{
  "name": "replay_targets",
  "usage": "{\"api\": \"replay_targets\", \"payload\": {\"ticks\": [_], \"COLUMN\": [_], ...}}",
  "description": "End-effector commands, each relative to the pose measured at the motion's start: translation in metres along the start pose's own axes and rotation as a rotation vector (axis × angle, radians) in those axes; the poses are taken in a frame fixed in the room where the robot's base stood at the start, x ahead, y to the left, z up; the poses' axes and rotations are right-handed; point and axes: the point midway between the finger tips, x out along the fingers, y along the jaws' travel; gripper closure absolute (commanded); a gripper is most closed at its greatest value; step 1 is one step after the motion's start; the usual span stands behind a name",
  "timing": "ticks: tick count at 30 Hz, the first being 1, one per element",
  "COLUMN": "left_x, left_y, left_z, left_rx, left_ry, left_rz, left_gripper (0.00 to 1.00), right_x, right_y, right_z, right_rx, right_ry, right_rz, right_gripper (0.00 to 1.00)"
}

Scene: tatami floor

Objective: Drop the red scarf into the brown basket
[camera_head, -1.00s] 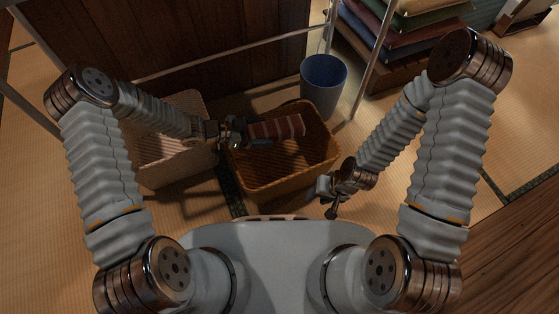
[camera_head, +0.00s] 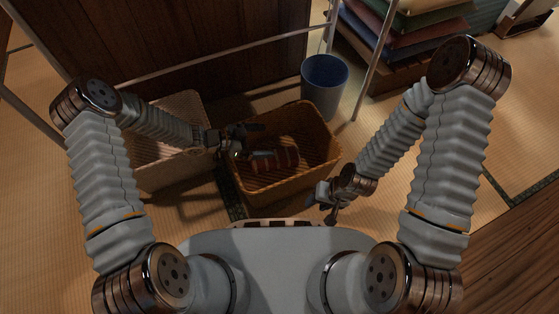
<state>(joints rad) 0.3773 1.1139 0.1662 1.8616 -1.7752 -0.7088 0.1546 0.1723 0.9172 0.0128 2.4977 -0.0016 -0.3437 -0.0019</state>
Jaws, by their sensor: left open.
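The red scarf (camera_head: 284,157), a folded striped bundle, lies inside the brown basket (camera_head: 325,160), low down in its middle. My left gripper (camera_head: 252,137) is open and empty over the left part of the basket, just above and left of the scarf. The scarf appears apart from the fingers. My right gripper (camera_head: 324,200) hangs in front of the basket's right front corner, outside it; its fingers are small and dark, and I cannot tell how they stand.
A pale basket (camera_head: 163,176) stands close on the left of the brown one. A blue-grey bin (camera_head: 325,84) stands behind it on the right. A metal rail (camera_head: 225,53) runs behind, with stacked cushions (camera_head: 405,40) at the back right. Tatami is clear at the right.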

Motion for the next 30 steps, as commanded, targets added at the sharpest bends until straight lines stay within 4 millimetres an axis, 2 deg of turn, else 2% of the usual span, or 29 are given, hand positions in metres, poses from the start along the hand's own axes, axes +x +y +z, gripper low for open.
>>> {"api": "replay_targets", "payload": {"ticks": [5,15,21,25,30], "left_x": [-0.014,-0.094,-0.128,-0.136,-0.138], "left_y": [0.000,-0.001,-0.001,0.000,0.000], "left_z": [-0.001,-0.002,-0.001,0.000,0.000], "left_rx": [0.000,0.001,0.001,0.001,0.000], "left_ry": [0.000,-0.002,-0.001,0.000,0.000], "left_rz": [-0.001,-0.003,-0.002,0.000,0.000], "left_gripper": [0.00,0.00,0.00,0.00,0.00], "right_x": [-0.003,-0.015,-0.018,-0.019,-0.019], "right_y": [-0.001,-0.005,-0.005,-0.006,-0.005], "right_z": [0.000,0.000,-0.001,-0.001,-0.001], "right_rx": [0.000,0.000,0.001,0.001,0.001], "right_ry": [0.000,0.000,0.002,0.002,0.002], "right_rz": [0.000,0.002,0.003,0.003,0.003], "right_gripper": [0.61,0.61,0.61,0.61,0.61]}}
